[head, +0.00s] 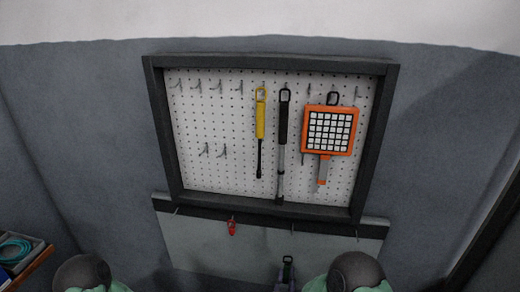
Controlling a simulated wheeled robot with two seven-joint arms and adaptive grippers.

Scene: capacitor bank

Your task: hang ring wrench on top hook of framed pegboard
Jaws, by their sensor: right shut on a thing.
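The framed pegboard (215,125) hangs on the grey wall, with a dark frame and a white perforated face. Bare metal hooks line its top row at left, such as one hook (217,86), and another (357,93) shows at the top right. A dark tool with a black loop on top, seemingly the ring wrench (287,266), stands upright at the bottom edge, well below the pegboard. My right gripper (286,285) is barely visible there, shut on it; most of both is cut off. My left gripper is out of view.
A yellow-handled screwdriver (260,117), a black-and-grey tool (283,125) and an orange lamp (329,130) hang on the pegboard. Two lower hooks (222,151) are bare. A small red item (232,227) hangs below the frame. A shelf with a teal coil (14,249) stands at lower left.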

